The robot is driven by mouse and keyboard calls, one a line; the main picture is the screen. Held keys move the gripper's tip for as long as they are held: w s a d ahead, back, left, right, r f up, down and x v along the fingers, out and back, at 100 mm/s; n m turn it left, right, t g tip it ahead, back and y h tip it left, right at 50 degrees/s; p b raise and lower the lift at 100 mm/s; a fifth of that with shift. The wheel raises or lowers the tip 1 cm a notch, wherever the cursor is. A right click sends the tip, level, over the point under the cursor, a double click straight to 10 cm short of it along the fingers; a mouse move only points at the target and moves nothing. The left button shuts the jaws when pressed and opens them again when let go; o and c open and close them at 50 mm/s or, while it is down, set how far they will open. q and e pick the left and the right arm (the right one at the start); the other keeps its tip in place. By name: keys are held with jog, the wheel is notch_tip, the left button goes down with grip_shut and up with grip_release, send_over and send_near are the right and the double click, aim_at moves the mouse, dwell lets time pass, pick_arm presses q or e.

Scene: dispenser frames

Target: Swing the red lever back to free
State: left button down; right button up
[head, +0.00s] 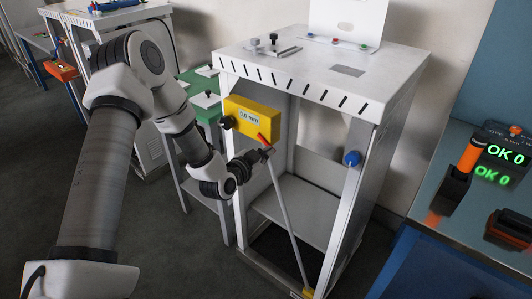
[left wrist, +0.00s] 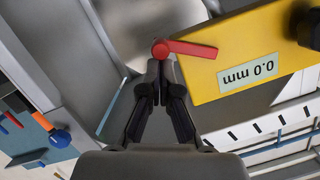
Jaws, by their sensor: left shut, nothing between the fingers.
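The red lever (head: 264,139) is a small bar at the lower right of the yellow box (head: 246,117) on the white dispenser frame. In the left wrist view the red lever (left wrist: 188,48) runs from a round end just past my fingertips to the right, over the yellow box (left wrist: 285,40). The box's display shows upside down there and reads 0.0 mm. My left gripper (head: 262,153) is shut and empty, close below the lever. In the wrist view its fingertips (left wrist: 160,68) are together by the lever's round end; I cannot tell if they touch it. My right gripper is not seen.
A pale rod (head: 284,215) slants from near the lever to the frame's foot. A blue knob (head: 352,158) sits on the right post. A bench (head: 425,250) with orange-and-black devices and green OK 0 readouts stands right. A green-topped stand (head: 200,98) is behind my left arm.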

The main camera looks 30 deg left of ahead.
pick_arm(q)
jog(key=shift+f+m, duration=0.25)
jog(key=shift+m, duration=0.15)
jog(key=a+f+m, duration=0.1)
jog(key=m, duration=0.1)
jog(key=f+m+t+y, duration=0.1)
jog(key=m, duration=0.2)
jog(key=a+f+m+y, duration=0.1)
jog(key=f+m, duration=0.1)
jog(key=shift+w+a+t, duration=0.1)
jog(key=shift+a+t, duration=0.2)
jog(key=shift+a, duration=0.05)
jog(key=shift+w+d, duration=0.1)
